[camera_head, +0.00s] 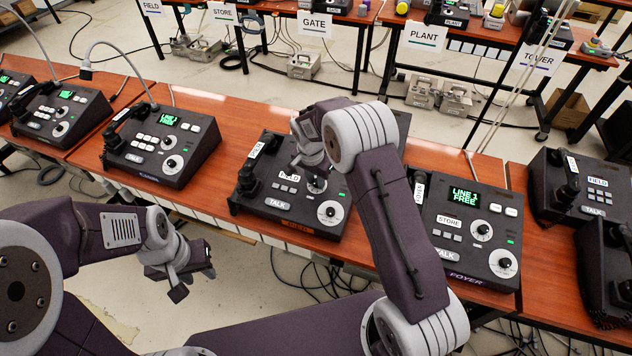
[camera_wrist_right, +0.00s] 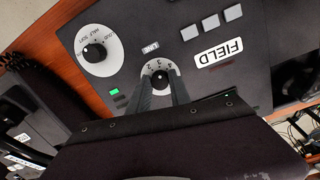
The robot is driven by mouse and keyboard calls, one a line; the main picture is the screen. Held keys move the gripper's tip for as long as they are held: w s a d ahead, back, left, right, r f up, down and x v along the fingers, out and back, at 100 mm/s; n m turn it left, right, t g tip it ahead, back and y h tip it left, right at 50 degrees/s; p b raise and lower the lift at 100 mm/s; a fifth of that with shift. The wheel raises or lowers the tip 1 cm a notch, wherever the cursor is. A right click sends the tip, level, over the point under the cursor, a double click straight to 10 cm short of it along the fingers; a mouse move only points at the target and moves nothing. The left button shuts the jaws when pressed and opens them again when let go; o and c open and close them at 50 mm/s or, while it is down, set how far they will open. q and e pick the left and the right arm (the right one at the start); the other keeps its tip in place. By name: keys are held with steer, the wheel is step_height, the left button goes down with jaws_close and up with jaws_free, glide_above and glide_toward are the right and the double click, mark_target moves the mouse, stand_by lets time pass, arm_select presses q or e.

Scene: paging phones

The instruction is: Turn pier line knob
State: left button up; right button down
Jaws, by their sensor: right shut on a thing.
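The phone's front nameplate (camera_head: 298,249) is too small to read. My left gripper (camera_head: 193,281) is empty and open in front of the bench.
A FOYER phone (camera_head: 468,228) with a screen reading LINE 1 FREE stands right of it. Another phone (camera_head: 160,143) stands to its left. A second knob (camera_wrist_right: 95,53) lies beside the line knob. More phones and cables lie along the bench and behind.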

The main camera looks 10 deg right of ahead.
steer(key=m+b, duration=0.1)
steer(key=m, duration=0.3)
steer(key=shift+m+b, duration=0.45)
steer(key=shift+m, duration=0.75)
steer(key=shift+r, duration=0.1)
steer(key=c, duration=1.3)
jaws_free()
steer(key=shift+o, duration=0.6)
steer(key=shift+a, duration=0.1)
